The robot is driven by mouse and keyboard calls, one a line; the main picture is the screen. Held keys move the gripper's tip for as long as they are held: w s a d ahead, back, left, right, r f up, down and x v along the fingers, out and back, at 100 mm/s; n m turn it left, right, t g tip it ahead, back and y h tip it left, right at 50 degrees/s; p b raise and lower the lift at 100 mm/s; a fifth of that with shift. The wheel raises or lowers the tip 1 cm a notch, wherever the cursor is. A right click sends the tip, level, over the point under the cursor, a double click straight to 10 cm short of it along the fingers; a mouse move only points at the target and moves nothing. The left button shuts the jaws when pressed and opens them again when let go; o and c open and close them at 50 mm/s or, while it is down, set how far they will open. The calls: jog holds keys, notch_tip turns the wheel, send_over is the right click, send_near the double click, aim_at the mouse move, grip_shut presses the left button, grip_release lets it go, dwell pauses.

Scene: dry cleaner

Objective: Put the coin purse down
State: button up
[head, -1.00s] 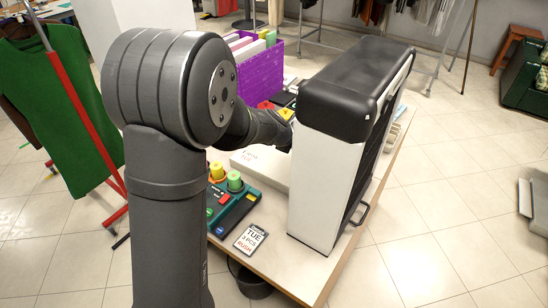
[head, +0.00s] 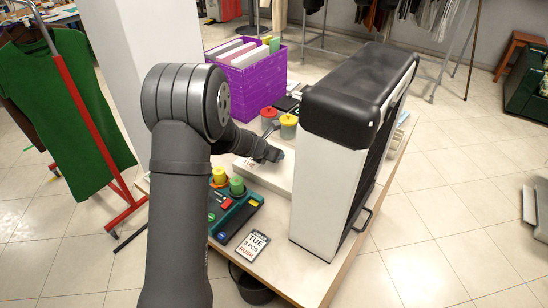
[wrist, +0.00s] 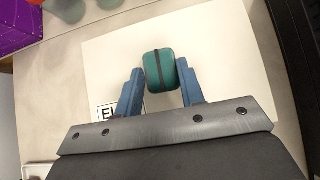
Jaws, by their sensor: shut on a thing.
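The coin purse (wrist: 162,72) is a small teal rounded case with a dark band round its middle. In the wrist view it sits between the two blue fingers of my gripper (wrist: 163,84), which is shut on it. The purse is over a white board (wrist: 215,50) on the table; I cannot tell whether it touches the board. In the head view my gripper (head: 277,155) is low over the white board (head: 250,167) with red lettering, and the purse is hardly visible there.
A tall white and black cabinet (head: 325,190) stands close to the right. A purple bin of folders (head: 250,85) and jars with red and yellow lids (head: 288,125) are behind. A teal device (head: 235,212) and a "TUE" card (head: 251,247) lie in front.

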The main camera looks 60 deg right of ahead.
jog(key=shift+f, duration=0.9)
jog(key=o, duration=1)
jog(key=shift+f, duration=0.1)
jog(key=shift+a+r, duration=0.15)
jog(key=shift+r, duration=0.15)
jog(key=v, duration=1.1)
jog(key=shift+a+r, duration=0.15)
jog(key=shift+a, duration=0.1)
